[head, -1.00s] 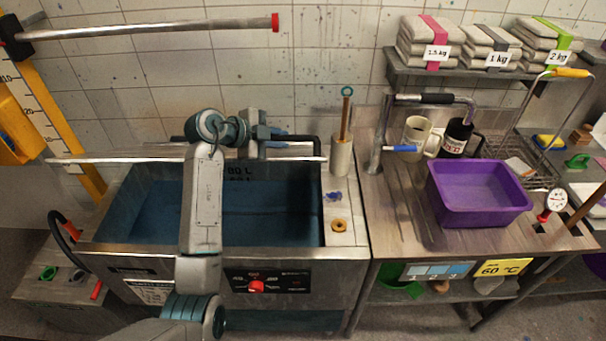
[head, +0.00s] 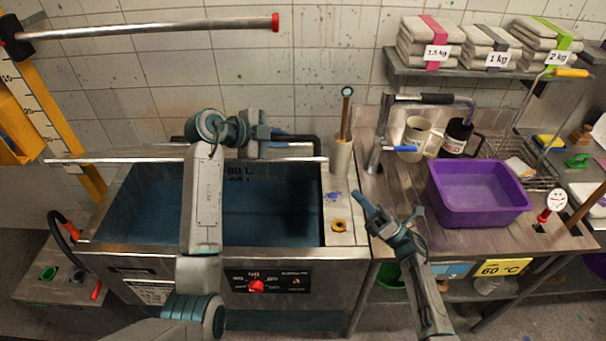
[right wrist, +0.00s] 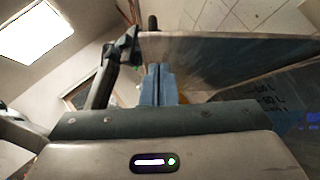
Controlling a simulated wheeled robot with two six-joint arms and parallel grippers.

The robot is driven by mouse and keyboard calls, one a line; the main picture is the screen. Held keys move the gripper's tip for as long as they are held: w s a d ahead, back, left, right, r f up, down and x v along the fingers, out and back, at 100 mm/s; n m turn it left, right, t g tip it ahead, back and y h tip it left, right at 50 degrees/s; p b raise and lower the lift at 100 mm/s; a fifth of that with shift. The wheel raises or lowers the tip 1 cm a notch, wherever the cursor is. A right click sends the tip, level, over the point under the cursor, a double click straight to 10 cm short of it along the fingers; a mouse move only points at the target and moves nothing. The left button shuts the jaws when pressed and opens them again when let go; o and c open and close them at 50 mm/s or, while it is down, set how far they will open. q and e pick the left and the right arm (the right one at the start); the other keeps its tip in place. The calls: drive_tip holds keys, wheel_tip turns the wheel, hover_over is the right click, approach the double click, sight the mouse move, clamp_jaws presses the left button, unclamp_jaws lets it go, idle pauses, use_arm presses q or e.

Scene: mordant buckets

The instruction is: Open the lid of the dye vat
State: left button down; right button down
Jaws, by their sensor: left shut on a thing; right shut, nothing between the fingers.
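The dye vat (head: 90,248) is a steel tub with dark blue liquid inside. Its lid (head: 120,157) is raised, seen almost edge-on at the back of the vat. My left gripper (head: 273,131) is shut on the lid's black handle (head: 305,138), above the vat's rear. In the right wrist view, the lid (right wrist: 230,60) is a broad grey panel tilted above the vat's inner wall. My right gripper (head: 362,203) is shut and empty, over the gap between vat and bench, apart from the lid; its fingers (right wrist: 158,85) show in the wrist view.
A holder with a stirring rod (head: 341,158) and a brass ring (head: 338,225) are on the vat's right ledge. The bench holds a purple basin (head: 478,195), mugs (head: 415,135) and a faucet (head: 378,135). A metal bar (head: 150,30) extends above the vat.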

drive_tip(key=s+a+f+y, duration=0.15)
drive_tip(key=s+a, duration=0.25)
drive_tip(key=a, duration=0.4)
drive_tip(key=w+d+x, duration=0.1)
drive_tip(key=x, duration=1.1)
drive_tip(key=shift+r+g, duration=0.4)
drive_tip(key=shift+d+h, duration=0.1)
drive_tip(key=shift+h, duration=0.15)
